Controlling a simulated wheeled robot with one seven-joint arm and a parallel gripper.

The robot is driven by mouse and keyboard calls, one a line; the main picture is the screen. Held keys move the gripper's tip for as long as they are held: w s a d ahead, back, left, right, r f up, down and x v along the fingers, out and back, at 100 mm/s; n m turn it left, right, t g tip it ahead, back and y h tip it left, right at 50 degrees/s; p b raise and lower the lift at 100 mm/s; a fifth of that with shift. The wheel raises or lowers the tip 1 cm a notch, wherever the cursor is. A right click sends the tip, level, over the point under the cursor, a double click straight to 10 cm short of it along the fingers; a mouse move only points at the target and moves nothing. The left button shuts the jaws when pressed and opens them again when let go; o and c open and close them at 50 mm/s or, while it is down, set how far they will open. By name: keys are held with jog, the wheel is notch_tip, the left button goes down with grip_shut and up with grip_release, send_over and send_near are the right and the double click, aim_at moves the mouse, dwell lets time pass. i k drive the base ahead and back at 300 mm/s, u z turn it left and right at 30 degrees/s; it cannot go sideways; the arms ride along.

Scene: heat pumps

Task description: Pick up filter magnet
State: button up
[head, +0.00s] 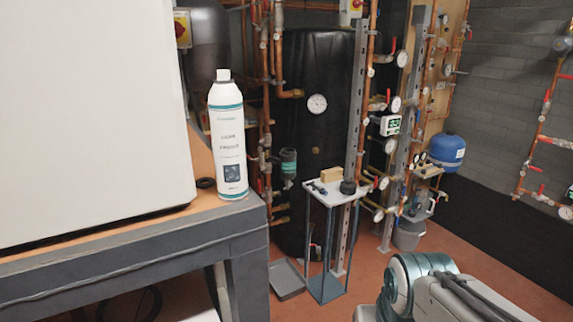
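I cannot pick out the filter magnet for certain. A small stand (322,191) in the middle of the view holds a short dark cylinder (348,187), a tan block (331,174) and small dark pieces (315,188). A teal-and-dark cylindrical fitting (288,165) is among the copper pipes just behind the stand, to its left. Any of the small dark parts could be the magnet; they are too small to tell. Part of my arm shows at the lower right, well in front of the stand. My gripper is not in view.
A white spray can (228,140) stands on a grey-edged bench (150,252) at left, beside a large white unit (85,110). A grey tray (286,280) lies on the floor left of the stand. Pipes and gauges rise behind. Reddish floor right of the stand is clear.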

aim_at(322, 191)
jog(key=z, duration=0.25)
jog(key=i, duration=2.8)
jog(key=u, duration=0.65)
